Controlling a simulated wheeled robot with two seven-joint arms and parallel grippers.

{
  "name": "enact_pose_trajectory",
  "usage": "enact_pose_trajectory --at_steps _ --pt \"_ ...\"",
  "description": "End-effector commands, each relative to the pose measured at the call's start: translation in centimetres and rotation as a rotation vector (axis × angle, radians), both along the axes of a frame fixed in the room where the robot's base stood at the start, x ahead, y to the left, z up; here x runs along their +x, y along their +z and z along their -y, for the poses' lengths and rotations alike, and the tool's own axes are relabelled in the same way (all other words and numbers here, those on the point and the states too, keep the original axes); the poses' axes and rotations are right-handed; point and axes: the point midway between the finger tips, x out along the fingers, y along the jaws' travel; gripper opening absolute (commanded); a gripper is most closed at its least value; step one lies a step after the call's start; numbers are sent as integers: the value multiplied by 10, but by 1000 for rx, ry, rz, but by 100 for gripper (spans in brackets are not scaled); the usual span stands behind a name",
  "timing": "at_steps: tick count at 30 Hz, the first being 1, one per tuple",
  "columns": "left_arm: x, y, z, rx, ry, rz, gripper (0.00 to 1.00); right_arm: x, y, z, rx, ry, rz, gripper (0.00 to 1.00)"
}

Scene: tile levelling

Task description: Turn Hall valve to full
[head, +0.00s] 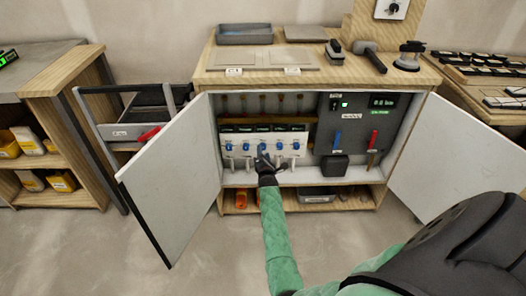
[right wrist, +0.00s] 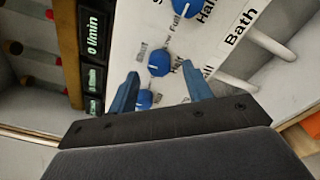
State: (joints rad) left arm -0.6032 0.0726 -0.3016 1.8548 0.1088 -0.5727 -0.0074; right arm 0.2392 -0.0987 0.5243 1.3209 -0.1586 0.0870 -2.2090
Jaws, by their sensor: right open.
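A white valve panel (head: 240,158) with a row of several blue valve knobs stands inside the open cabinet. My right gripper (head: 264,160) reaches to the middle of this row and partly covers it. In the right wrist view my right gripper (right wrist: 160,78) is open, its two blue fingers apart. A blue knob (right wrist: 159,62) with a white pointer line lies just ahead, between the fingertips; contact cannot be told. Another knob (right wrist: 185,10) is above it and one (right wrist: 144,98) below. My left gripper is out of view.
Open cabinet doors stand at left (head: 165,175) and right (head: 460,160). A dark control panel (head: 350,125) with blue and red levers is right of the valves. Green-lit flow displays (right wrist: 93,80) read 0 l/min. Tools and tiles lie on the cabinet top (head: 340,80).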

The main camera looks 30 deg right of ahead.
Motion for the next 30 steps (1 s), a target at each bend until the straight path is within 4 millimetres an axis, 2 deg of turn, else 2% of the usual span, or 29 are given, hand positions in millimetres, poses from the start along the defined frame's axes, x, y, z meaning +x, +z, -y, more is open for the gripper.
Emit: enact_pose_trajectory --at_steps 6,17,24,30 --pt "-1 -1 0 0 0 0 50 18 0 9 1 0 0 50" --pt "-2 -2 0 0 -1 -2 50 21 0 11 1 0 0 50" --pt "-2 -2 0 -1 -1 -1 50 21 0 11 1 0 0 5" --pt "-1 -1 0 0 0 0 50 21 0 11 9 0 5 5"
